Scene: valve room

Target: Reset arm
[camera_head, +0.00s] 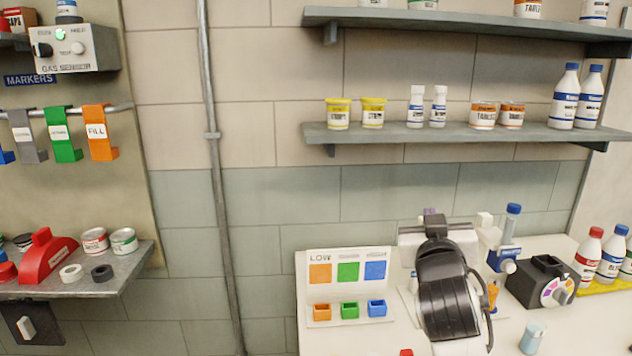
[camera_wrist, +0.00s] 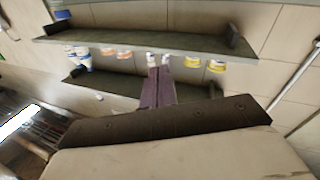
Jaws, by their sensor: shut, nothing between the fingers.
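My arm, black and white, stands folded over the white counter in the head view. My gripper (camera_wrist: 160,74) shows in the wrist view as two dark purple fingers pressed together, with nothing between them. In the head view only a small purple bit of it (camera_head: 430,212) shows above the black arm link; the rest is hidden. The fingers point toward the wall shelves. They overlap the small white bottles (camera_wrist: 152,59) in the wrist view, but I see no contact. The distance to the shelf is hard to judge.
The lower shelf (camera_head: 350,134) holds yellow-lidded tubs, white bottles and orange-labelled tubs. A metal side shelf (camera_head: 60,288) is at left.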

